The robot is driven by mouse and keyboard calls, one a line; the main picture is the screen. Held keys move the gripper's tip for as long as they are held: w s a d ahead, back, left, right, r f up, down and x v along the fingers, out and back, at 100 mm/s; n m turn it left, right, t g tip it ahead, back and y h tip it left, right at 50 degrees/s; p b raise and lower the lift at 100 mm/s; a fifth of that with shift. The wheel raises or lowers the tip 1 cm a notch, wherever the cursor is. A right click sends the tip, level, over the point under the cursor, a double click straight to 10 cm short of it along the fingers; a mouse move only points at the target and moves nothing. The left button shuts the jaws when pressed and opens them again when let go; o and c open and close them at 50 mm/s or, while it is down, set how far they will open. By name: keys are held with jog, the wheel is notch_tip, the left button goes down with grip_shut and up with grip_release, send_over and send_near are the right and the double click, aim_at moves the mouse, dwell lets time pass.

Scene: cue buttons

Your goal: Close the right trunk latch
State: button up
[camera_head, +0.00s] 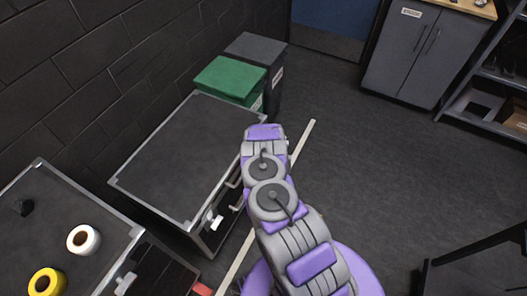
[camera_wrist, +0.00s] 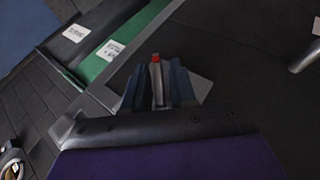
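The trunk is a dark, flat-topped box (camera_head: 180,155) with silver edges, left of my arm in the head view. A silver latch (camera_head: 216,219) shows at the near end of its front side. A handle (camera_head: 236,182) lies farther along that side. My arm covers the far right part of the front, so a right latch there cannot be made out. My gripper (camera_wrist: 158,85) shows in the wrist view with its dark fingers close together over a dark surface and a small red spot at the tip. Whether they are fully shut or touch the trunk cannot be told.
A green-lidded bin (camera_head: 231,79) and a grey bin (camera_head: 258,50) stand behind the trunk. A second case (camera_head: 60,215) with tape rolls is at lower left. A grey cabinet (camera_head: 415,50) and shelving (camera_head: 490,105) stand right.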

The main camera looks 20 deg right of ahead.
grip_shut()
jog(key=shift+p, duration=0.85)
jog(key=shift+s+p, duration=0.1)
jog(key=shift+p, duration=0.25)
jog(key=shift+a+f+n+t+h+p, duration=0.1)
jog(key=shift+n+t+h+p, duration=0.2)
jog(key=shift+t+h+p, duration=0.2)
jog(key=shift+f+t+h+b, duration=0.3)
jog(key=shift+t+h+b, duration=0.45)
jog(key=shift+b, duration=0.45)
jog(key=shift+r+n+t+h+b, duration=0.1)
jog(key=shift+n+t+h+b, duration=0.4)
jog(key=shift+b, duration=0.25)
